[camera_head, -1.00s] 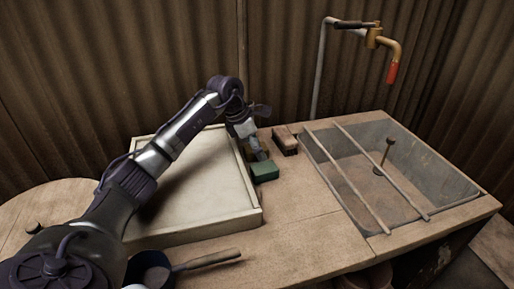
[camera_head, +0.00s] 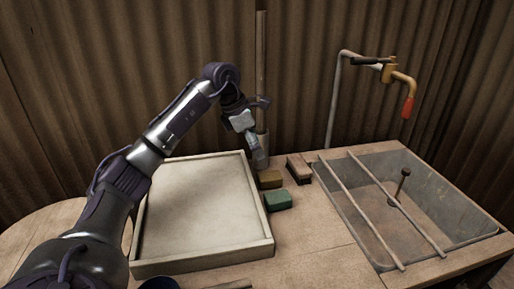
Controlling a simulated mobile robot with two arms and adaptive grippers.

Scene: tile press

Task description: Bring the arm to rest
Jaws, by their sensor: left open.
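My left arm reaches in from the left, over the pale shallow tray. My left gripper (camera_head: 260,158) points down just past the tray's right rim, above and behind a yellow-brown block (camera_head: 270,179). The gripper is open and I see nothing in it; its fingers are small in the picture. A green block (camera_head: 278,200) lies on the bench in front of the yellow-brown one, apart from the gripper. My right gripper is not in view.
The pale tray (camera_head: 203,265) fills the left of the bench. A brown brush-like block (camera_head: 298,168) lies right of the gripper. Further right is a sunken basin (camera_head: 462,205) with two bars across it and a tap (camera_head: 402,84) behind. Bare bench (camera_head: 315,230) lies between tray and basin.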

